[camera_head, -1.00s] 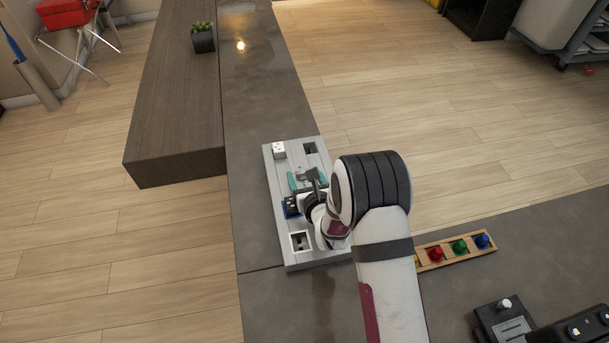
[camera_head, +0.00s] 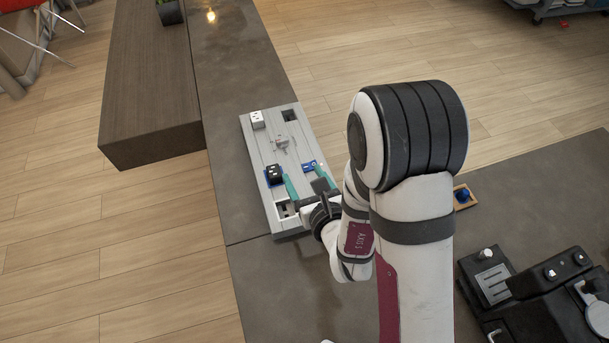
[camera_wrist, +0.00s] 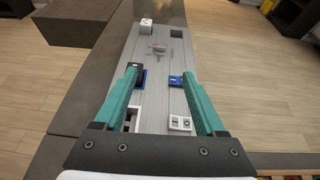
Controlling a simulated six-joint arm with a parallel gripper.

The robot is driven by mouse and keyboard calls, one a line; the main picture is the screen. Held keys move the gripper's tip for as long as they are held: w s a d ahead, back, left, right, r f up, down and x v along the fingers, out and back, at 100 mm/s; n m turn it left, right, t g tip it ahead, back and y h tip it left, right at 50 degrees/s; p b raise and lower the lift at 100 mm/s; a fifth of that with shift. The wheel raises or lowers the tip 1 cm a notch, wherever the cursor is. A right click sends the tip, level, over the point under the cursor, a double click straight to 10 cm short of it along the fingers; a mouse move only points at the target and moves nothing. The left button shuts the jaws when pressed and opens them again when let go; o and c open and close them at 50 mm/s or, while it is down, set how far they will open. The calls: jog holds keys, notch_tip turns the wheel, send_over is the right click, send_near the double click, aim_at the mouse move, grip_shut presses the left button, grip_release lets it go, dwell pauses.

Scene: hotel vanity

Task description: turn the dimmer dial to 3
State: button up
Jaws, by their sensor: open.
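A grey panel (camera_head: 262,147) lies on the dark counter. A small grey dial (camera_head: 281,143) with a raised grip sits in its upper middle; it also shows in the wrist view (camera_wrist: 160,49). Its marks are too small to read. My gripper (camera_head: 304,176) is open and empty over the near half of the panel. In the wrist view, its teal fingertips (camera_wrist: 160,75) stand wide apart, on the near side of the dial and clear of it.
On the panel are a white outlet block (camera_head: 257,119), a dark square recess (camera_head: 290,115), a black block on a blue base (camera_head: 274,173), a blue switch (camera_head: 310,166) and a white double switch (camera_wrist: 180,123). Black devices (camera_head: 545,285) stand at lower right.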

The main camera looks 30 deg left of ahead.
jog(key=shift+w, duration=0.1)
jog(key=w+a+m+h, duration=0.1)
jog(key=w+m, duration=0.1)
jog(key=m, duration=0.2)
jog(key=w+a+m, duration=0.1)
jog(key=w+m, duration=0.1)
jog(key=m, duration=0.2)
jog(key=w+a+m+g+h, duration=0.1)
jog(key=w+a+m, duration=0.1)
jog(key=m, duration=0.2)
jog(key=shift+w+f+h, duration=0.3)
jog(key=shift+w+f, duration=0.05)
jog(key=shift+w, duration=0.05)
jog(key=m, duration=0.2)
jog(key=w+a+r+m+g, duration=0.1)
jog(key=m, duration=0.1)
jog(key=w+m+h, duration=0.1)
jog(key=m, duration=0.2)
jog(key=shift+a+r, duration=0.15)
jog(key=shift+a, duration=0.2)
notch_tip(320, 180, up, 5)
jog(key=a+m+g+h, duration=0.2)
jog(key=m+g, duration=0.1)
jog(key=m, duration=0.7)
jog(key=m+g, duration=0.1)
jog(key=m, duration=0.6)
send_near(282, 139)
jog(key=shift+h, duration=0.5)
jog(key=x, duration=0.7)
jog(key=shift+a, duration=0.45)
